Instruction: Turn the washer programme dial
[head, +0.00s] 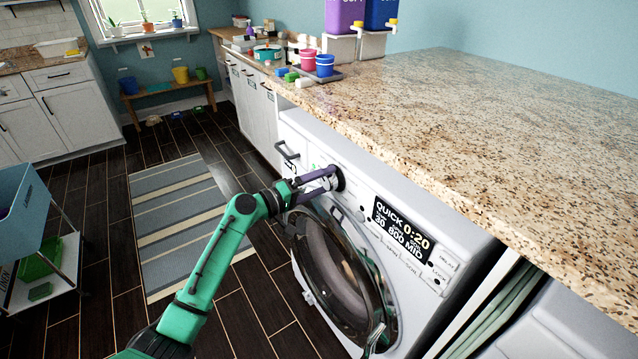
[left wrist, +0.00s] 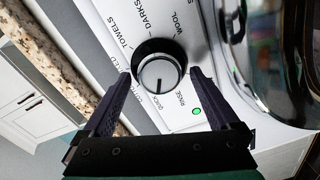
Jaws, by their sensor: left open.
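The washer (head: 352,222) stands under the granite counter. Its programme dial (head: 338,178) is a round silver knob with a black surround; in the left wrist view the dial (left wrist: 158,72) has a dark pointer line toward the QUICK and RINSE labels. My left gripper (head: 329,181) is open at the dial. In the left wrist view its two fingers (left wrist: 160,78) lie on either side of the knob, with visible gaps; I cannot tell whether the tips reach level with its face. The washer display (head: 402,226) reads QUICK 0:20, 30, 800, MID.
The round washer door (head: 340,270) is just below my left gripper. The counter (head: 450,130) edge runs above the panel. A striped rug (head: 180,220) lies on the floor, and a blue-bin cart (head: 25,220) stands at left.

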